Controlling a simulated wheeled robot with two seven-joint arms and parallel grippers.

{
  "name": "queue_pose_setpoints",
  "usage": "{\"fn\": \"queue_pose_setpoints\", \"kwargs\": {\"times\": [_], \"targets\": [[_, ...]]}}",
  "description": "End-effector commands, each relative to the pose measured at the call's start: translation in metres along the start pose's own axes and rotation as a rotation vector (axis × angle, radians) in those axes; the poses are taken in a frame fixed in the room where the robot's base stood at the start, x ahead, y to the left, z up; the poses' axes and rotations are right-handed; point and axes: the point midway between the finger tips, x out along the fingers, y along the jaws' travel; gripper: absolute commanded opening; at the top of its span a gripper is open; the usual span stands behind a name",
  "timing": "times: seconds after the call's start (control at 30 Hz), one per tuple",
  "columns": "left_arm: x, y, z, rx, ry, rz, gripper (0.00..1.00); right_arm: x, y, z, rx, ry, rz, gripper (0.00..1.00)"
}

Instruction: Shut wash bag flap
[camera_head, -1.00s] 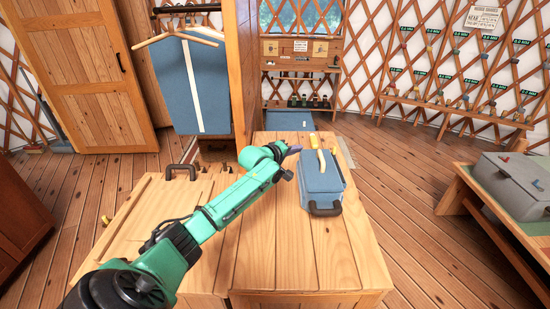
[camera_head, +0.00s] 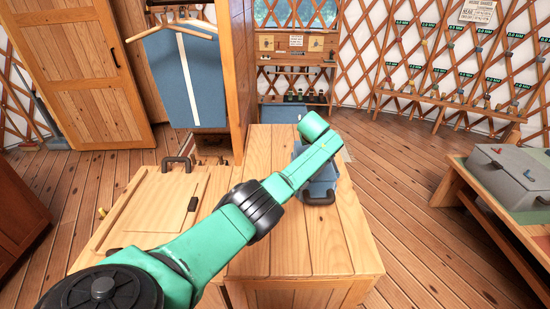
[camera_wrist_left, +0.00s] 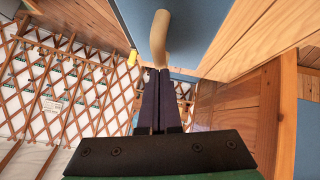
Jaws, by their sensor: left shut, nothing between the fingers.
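The blue wash bag (camera_head: 322,188) stands on the wooden table, mostly hidden behind my left arm; its dark handle (camera_head: 319,199) shows at the near end. How its flap stands is hidden in the head view. In the left wrist view, a blue surface (camera_wrist_left: 205,25) fills the top, with a curved cream tab (camera_wrist_left: 160,35) projecting from it. My left gripper (camera_wrist_left: 158,72) is shut and empty, its fingertips right at the end of the tab. I cannot tell whether they touch. In the head view my arm hides these fingers. My right gripper is not in view.
The wooden table (camera_head: 275,262) is clear near its front, and a raised board (camera_head: 150,205) lies at its left. A grey case (camera_head: 505,175) rests on a bench at right. A wooden partition (camera_head: 235,80) rises behind the table.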

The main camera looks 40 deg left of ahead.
Motion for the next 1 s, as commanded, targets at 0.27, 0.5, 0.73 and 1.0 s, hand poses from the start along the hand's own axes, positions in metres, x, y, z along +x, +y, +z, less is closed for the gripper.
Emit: {"fn": "queue_pose_setpoints", "kwargs": {"times": [0.27,0.5,0.73,1.0], "targets": [[0.005,-0.001,0.005,-0.004,-0.001,0.002,0.0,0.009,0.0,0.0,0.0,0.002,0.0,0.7],[0.005,-0.001,0.005,-0.005,-0.001,0.002,0.0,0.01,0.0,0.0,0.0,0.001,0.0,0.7],[0.005,-0.001,0.005,-0.005,-0.001,0.003,0.0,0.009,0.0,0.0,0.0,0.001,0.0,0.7],[-0.003,0.002,-0.004,-0.006,-0.001,0.003,0.0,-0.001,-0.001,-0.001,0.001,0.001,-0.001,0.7]]}}
